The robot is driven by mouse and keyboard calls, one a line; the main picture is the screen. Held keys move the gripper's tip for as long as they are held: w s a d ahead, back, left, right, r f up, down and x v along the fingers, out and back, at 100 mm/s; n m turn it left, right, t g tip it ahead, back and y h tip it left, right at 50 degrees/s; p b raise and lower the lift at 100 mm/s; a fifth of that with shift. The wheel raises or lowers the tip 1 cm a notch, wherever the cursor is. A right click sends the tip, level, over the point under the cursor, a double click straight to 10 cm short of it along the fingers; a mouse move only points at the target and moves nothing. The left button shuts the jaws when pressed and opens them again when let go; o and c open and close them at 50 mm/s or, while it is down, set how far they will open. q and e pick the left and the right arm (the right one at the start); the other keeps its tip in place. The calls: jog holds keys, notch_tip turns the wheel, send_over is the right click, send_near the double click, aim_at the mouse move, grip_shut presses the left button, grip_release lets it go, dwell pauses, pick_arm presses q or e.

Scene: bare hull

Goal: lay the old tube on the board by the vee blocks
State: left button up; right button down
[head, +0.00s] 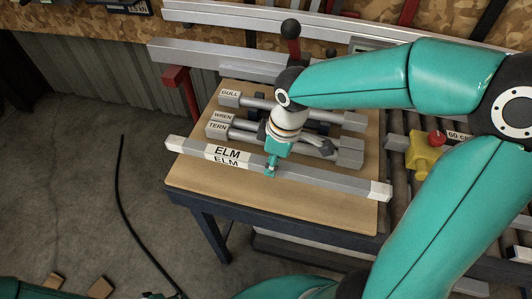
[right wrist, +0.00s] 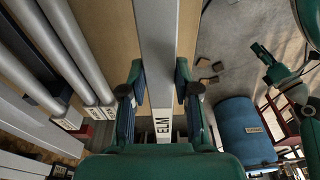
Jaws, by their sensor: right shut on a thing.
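A long square grey tube marked ELM (head: 320,177), with pale ends, spans the front of the wooden board (head: 215,181). Its ends reach past the board's side edges; I cannot tell whether it touches the board. My right gripper (head: 271,169) is shut on this tube near its middle. In the right wrist view the fingers stand on both sides of the tube (right wrist: 157,50). No vee blocks can be made out clearly; the arm hides part of the board's middle. My left gripper (right wrist: 264,54) seems to show at the right of the right wrist view, too small to judge.
Behind the tube, bars labelled GULL (head: 229,97), WREN (head: 221,116) and TERN (head: 217,131) lie on the board. A yellow block with a red knob (head: 422,153) stands to the right. A dark cable (head: 120,190) and bare floor are at left.

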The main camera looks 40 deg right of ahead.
jog(key=shift+w+a+f+b, duration=0.1)
jog(key=shift+a+f+b, duration=0.05)
jog(key=shift+f+b, duration=0.3)
jog(key=shift+w+a+f+b, duration=0.1)
jog(key=shift+f+b, duration=0.15)
jog(key=shift+f, duration=0.25)
jog(key=shift+f+b, duration=2.55)
jog(key=shift+f, duration=0.55)
jog(key=c, duration=0.8)
grip_release()
jog(key=shift+o, duration=0.2)
jog(key=r, duration=0.4)
jog(key=s+r, duration=0.1)
jog(key=r, duration=0.3)
jog(key=d+r, duration=0.1)
jog(key=r, duration=0.2)
jog(key=shift+s+d+r, duration=0.1)
jog(key=shift+s+r, duration=0.05)
jog(key=shift+r, duration=0.25)
